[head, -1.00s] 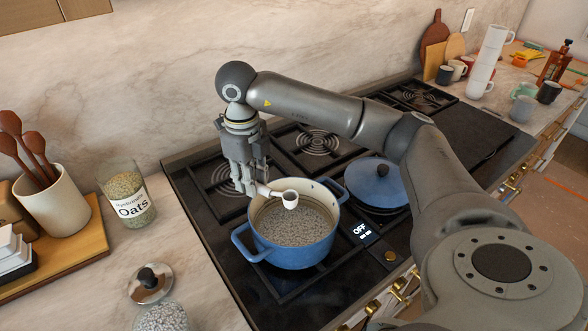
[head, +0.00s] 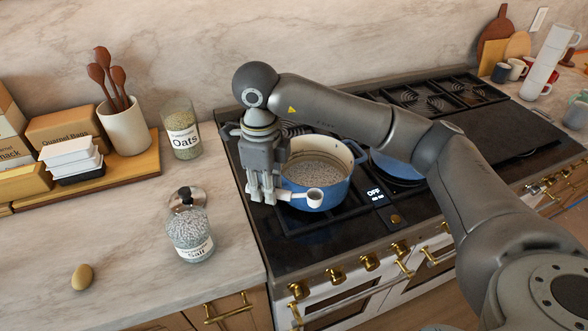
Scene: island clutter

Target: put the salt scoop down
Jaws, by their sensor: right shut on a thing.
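The small white salt scoop (head: 314,197) is held in my right gripper (head: 264,197), which is shut on its handle. The scoop's cup points to the right and shows in front of the near wall of the blue pot (head: 328,185). The gripper points down at the left edge of the stove, left of the pot. The glass salt jar (head: 190,236) stands open on the counter, left of the gripper, filled with pale grains. Its lid (head: 187,198) lies just behind it. My left gripper is not in view.
An oats jar (head: 181,136) stands behind the lid. A wooden board (head: 145,166) at the left bears a utensil crock (head: 125,129) and boxes. A brown egg-shaped thing (head: 82,277) lies near the counter front. The counter between jar and stove is clear.

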